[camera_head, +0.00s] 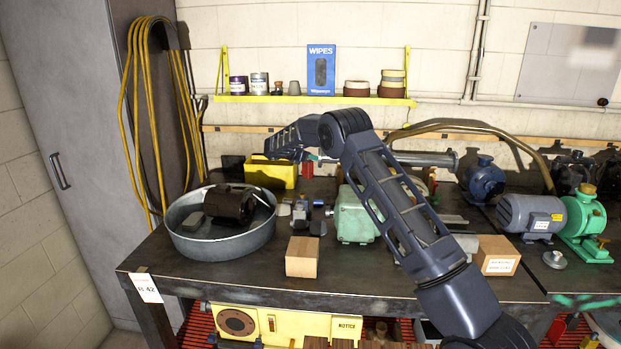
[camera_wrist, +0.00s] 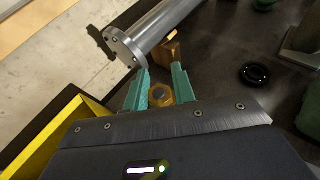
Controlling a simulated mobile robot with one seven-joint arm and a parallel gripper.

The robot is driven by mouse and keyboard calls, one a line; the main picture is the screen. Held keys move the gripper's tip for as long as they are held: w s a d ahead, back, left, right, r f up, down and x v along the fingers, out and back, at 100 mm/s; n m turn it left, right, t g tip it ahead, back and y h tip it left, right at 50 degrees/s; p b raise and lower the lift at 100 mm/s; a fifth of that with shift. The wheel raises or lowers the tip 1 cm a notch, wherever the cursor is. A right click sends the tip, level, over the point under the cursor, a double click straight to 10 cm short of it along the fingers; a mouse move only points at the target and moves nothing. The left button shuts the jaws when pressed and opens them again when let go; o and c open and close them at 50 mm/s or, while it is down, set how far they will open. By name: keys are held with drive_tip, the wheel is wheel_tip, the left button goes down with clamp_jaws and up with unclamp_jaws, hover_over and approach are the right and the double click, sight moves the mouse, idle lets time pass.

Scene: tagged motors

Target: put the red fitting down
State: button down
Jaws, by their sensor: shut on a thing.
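My gripper (camera_wrist: 161,72) has teal fingers and is shut on a small fitting (camera_wrist: 160,96). The fitting looks brass-orange rather than plain red in the wrist view, with a dark round centre. In the head view my gripper (camera_head: 312,158) is over the back of the bench, right of the yellow bin. A small red piece (camera_head: 307,170) shows just below the fingers there; I cannot tell if it is the held fitting. The dark bench top (camera_wrist: 215,80) lies beyond the fingers. Any gap under the fitting is hard to judge.
A yellow bin (camera_wrist: 42,142) stands close on the left of my gripper. A steel flanged cylinder (camera_wrist: 158,32) and a copper-coloured block (camera_wrist: 172,47) lie just ahead. A dark ring (camera_wrist: 255,75) lies to the right, with bare bench between. A green motor housing (camera_head: 354,218) stands nearer the front.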

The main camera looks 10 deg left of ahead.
sight(311, 175)
drive_tip(key=shift+f, duration=4.6)
drive_tip(key=shift+f, duration=0.15)
drive_tip(key=c, duration=1.1)
unclamp_jaws()
drive_tip(key=shift+c, duration=0.2)
drive_tip(key=v, duration=1.2)
